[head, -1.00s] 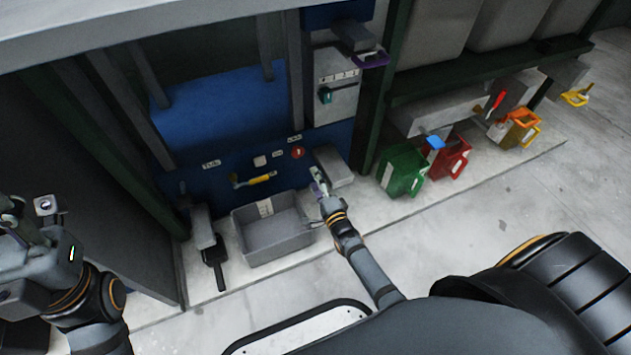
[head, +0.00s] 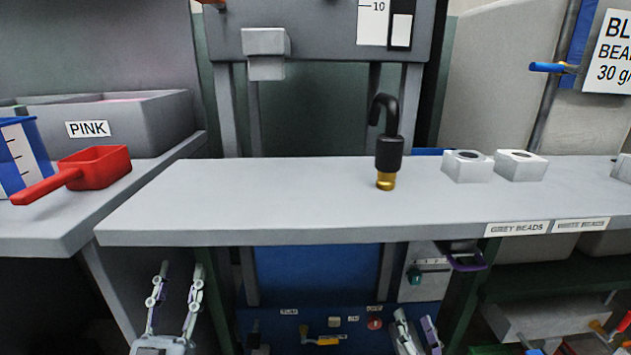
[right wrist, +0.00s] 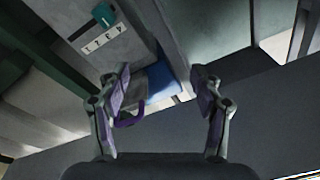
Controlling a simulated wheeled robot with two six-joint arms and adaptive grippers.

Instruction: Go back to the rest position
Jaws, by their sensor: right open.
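My left gripper (head: 180,270) shows at the bottom left of the head view, below the front edge of the worktop. Its two fingers point up and stand apart with nothing between them. My right gripper (head: 414,322) shows at the bottom, right of centre, also below the worktop edge. Its fingers are apart. In the right wrist view the right gripper (right wrist: 159,72) has its purple-padded fingers spread wide, with no object held between them.
The grey worktop (head: 270,205) juts out above both grippers. It carries a black hooked nozzle (head: 389,150) and two pale blocks (head: 468,166) (head: 521,165). A red scoop (head: 98,168) lies left by the PINK bin (head: 160,125). A control box (head: 425,275) is below the worktop.

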